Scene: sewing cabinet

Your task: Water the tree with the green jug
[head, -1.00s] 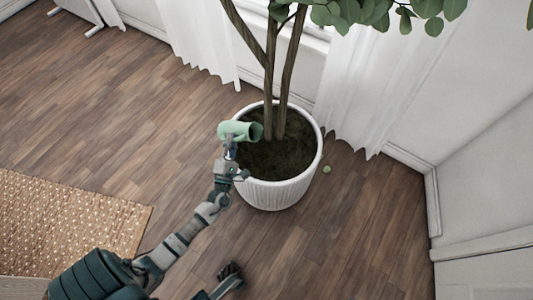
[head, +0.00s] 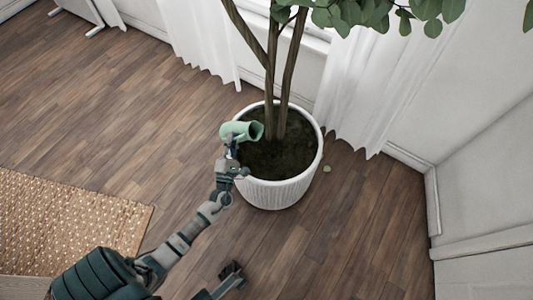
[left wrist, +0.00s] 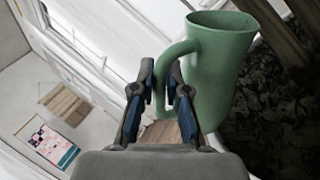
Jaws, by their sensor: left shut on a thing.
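The green jug (head: 240,131) lies tilted nearly on its side above the left rim of the white pot (head: 277,193), its open mouth facing right over the soil (head: 285,155). The tree (head: 288,70) stands in the pot with several trunks. My left gripper (head: 232,152) is shut on the jug's handle. In the left wrist view the jug (left wrist: 220,65) stands beside the fingers (left wrist: 162,95), with the handle between them. No water is visible. A dark gripper (head: 232,270), which looks like my right one, is low at the bottom; its jaws are too small to read.
A woven rug (head: 70,215) lies on the wooden floor at left. White curtains (head: 365,90) hang behind the pot, and a wall (head: 490,180) stands at right. A small green thing (head: 327,169) lies on the floor right of the pot.

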